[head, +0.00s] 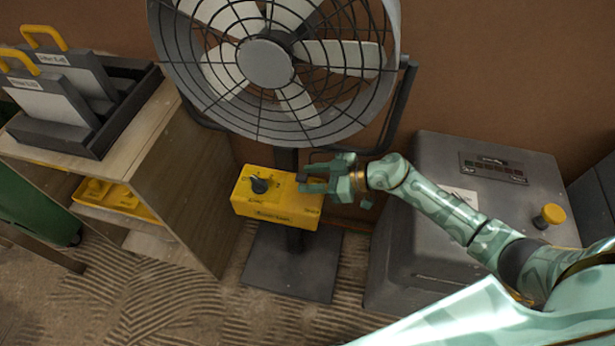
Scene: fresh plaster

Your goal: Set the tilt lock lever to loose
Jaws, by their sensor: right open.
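A large caged fan (265,62) stands on a post with a dark base plate (290,262). A yellow control box (275,205) is on its post, with a dark round knob (260,184) on top at the left. My right gripper (305,182) is open over the right part of the box's top, to the right of the knob. Its fingers cover that part, and I cannot tell whether they touch anything there. I cannot clearly make out the tilt lock lever; it may be hidden behind the gripper. My left gripper is out of view.
A grey cabinet (400,270) with a yellow-capped button (550,215) stands at the right, under my right arm. A wooden shelf unit (185,180) at the left carries a dark tray (125,125) with yellow-handled cases. Bare grooved floor lies in front.

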